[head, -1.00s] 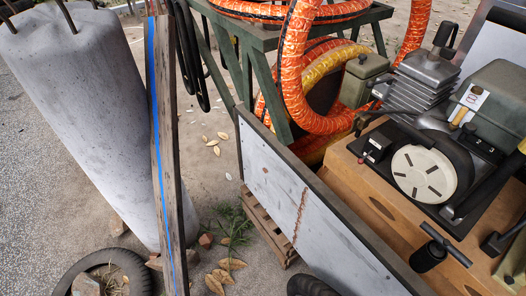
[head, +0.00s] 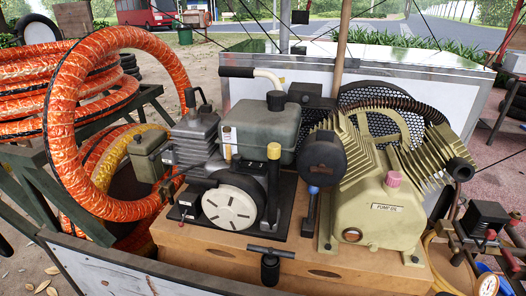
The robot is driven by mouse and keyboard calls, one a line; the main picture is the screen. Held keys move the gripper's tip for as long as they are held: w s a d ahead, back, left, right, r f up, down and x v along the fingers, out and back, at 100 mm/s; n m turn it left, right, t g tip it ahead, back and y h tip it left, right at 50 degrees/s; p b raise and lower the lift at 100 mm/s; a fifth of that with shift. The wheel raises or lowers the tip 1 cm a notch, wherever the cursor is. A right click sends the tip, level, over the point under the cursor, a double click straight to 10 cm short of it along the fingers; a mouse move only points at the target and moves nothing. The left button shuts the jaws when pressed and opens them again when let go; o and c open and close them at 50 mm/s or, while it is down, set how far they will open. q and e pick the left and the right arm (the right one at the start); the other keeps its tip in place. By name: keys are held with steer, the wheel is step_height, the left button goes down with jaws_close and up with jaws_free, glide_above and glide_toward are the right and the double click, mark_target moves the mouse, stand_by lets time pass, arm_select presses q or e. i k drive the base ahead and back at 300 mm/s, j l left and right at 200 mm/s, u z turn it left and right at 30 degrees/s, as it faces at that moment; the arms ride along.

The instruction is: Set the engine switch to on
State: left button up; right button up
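The engine (head: 212,150) stands on the wooden deck of the cart, left of the olive compressor pump. It has a grey-green fuel tank (head: 262,130) and a white slotted starter disc (head: 229,207). A small black box with a red detail and a light lever, which looks like the engine switch (head: 184,208), sits at the engine's front left corner, left of the disc. It is too small to tell its position. Neither of my grippers shows in the head view.
The olive pump (head: 375,213), labelled pump oil, fills the deck's right side. A black T-handle (head: 270,262) stands at the deck's front. Orange hose (head: 75,130) coils on a green rack at left. A pale side panel (head: 110,268) edges the cart in front.

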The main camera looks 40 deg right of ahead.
mark_target(181, 225)
steer(key=k+l+z, duration=0.15)
steer(key=z, duration=0.3)
steer(key=k+l+z, duration=0.25)
steer(key=z, duration=0.15)
